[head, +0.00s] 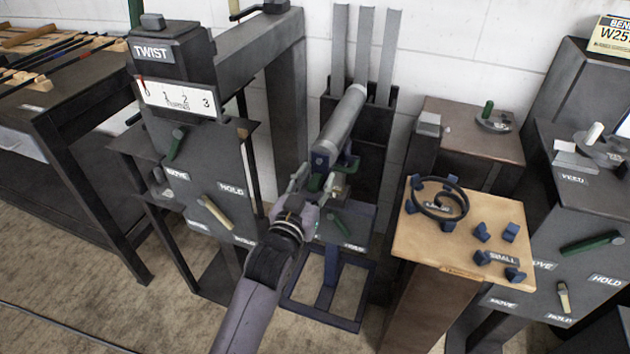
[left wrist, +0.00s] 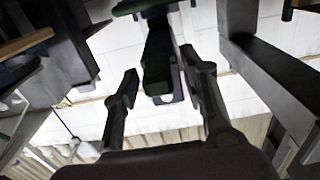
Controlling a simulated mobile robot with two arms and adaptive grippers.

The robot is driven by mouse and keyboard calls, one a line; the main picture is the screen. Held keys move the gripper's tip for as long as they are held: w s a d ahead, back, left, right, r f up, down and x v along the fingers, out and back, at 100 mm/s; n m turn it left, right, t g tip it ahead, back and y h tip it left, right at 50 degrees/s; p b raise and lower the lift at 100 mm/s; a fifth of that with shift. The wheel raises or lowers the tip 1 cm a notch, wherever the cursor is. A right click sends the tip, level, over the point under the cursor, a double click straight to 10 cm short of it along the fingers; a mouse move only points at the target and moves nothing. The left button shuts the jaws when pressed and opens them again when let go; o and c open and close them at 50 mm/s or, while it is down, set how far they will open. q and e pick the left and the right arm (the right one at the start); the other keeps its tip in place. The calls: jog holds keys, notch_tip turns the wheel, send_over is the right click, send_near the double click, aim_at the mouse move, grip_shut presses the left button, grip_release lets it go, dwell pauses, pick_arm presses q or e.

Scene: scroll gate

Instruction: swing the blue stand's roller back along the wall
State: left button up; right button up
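The grey roller (head: 342,122) slants from the rack by the wall out toward me in the head view, with a blue fitting (head: 321,160) at its near end. The blue stand's open base frame (head: 326,290) lies on the floor below it. My left gripper (head: 318,182) is just below the roller's near end, at a green part there. In the left wrist view my left gripper (left wrist: 163,75) has its fingers spread, with a dark green bar (left wrist: 157,62) between them and gaps on both sides. Contact cannot be told. My right gripper is not in view.
The grey TWIST machine (head: 175,75) with levers stands close on the left. A wooden-topped table (head: 415,245) with a black spiral and several blue blocks stands close on the right. Upright grey bars (head: 364,45) rise behind the roller against the white wall.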

pick_arm(q)
grip_shut()
dwell(0.6)
dwell(0.3)
